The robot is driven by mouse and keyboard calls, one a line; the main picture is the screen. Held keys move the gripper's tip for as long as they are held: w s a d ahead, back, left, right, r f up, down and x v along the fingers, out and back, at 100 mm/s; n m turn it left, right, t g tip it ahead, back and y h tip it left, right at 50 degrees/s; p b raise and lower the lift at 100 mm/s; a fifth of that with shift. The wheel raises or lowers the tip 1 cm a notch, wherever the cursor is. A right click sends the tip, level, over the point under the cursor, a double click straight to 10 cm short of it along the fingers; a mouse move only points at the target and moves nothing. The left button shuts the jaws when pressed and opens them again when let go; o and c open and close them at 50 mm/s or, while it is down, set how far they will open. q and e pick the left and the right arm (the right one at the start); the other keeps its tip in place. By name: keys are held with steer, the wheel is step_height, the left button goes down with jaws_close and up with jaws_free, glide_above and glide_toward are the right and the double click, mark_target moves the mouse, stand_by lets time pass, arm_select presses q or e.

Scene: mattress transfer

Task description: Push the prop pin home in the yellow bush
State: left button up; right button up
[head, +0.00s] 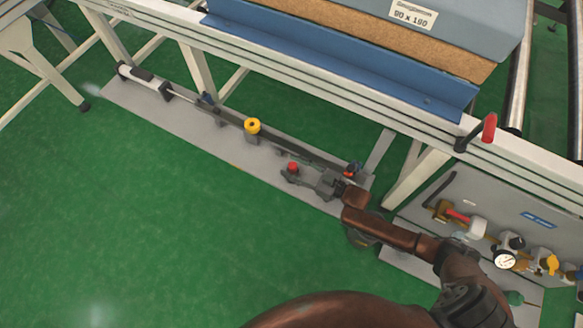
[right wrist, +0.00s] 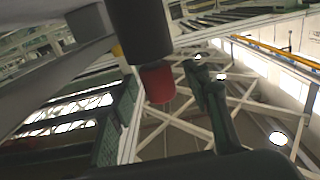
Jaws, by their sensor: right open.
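The yellow bush (head: 252,126) stands on the low grey rail unit under the bench, its top open and dark in the middle. A sliver of yellow also shows in the right wrist view (right wrist: 117,50). A red-capped piece (head: 292,167), which may be the prop pin, is right of the bush and nearer me. In the right wrist view its red cap (right wrist: 157,82) adjoins a dark cylinder. My right gripper (head: 291,174) is open around or beside the red cap; I cannot tell whether it touches. One dark finger (right wrist: 208,95) shows apart from the cap. My left gripper is out of view.
The bench (head: 330,98) with a blue ledge and mattress (head: 440,22) overhangs the grey base plate (head: 170,115). A red-handled lever (head: 489,127) sticks up at the bench edge. A panel with a gauge (head: 506,259) and valves is at right. Green floor (head: 120,220) is clear at left.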

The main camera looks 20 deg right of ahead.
steer(key=shift+r, duration=0.1)
steer(key=shift+c, duration=0.3)
jaws_close()
stand_by(0.4)
